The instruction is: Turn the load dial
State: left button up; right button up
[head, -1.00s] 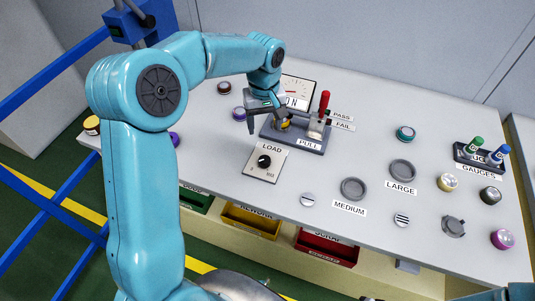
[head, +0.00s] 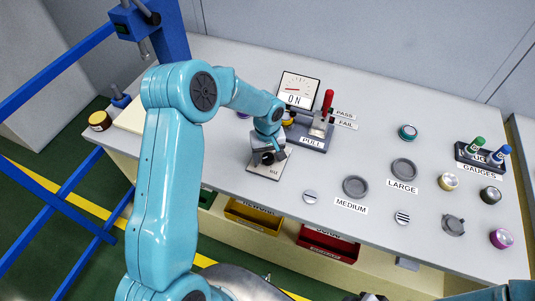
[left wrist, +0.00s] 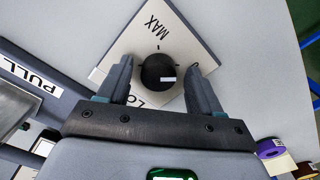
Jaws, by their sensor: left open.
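The load dial is a round black knob (left wrist: 158,72) with a white mark, on a pale square plate (left wrist: 115,57) lettered LOAD and MAX. In the head view the plate (head: 262,173) lies on the table near its front edge, and my gripper largely covers the knob. My left gripper (head: 267,157) is above the plate. In the left wrist view my left gripper (left wrist: 160,69) is open, with one finger on each side of the knob. Gaps show between fingers and knob; contact is not visible. Only a dark tip, perhaps of my right gripper, shows at the bottom edge.
The PULL fixture with a red-handled lever (head: 327,102) stands just behind and right of the dial. Round recesses, small discs and the gauge holder (head: 480,158) lie to the right. Bins (head: 252,217) sit below the front edge.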

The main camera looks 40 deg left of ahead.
pick_arm(q)
jog(key=c, duration=1.1)
jog(key=shift+o, duration=0.2)
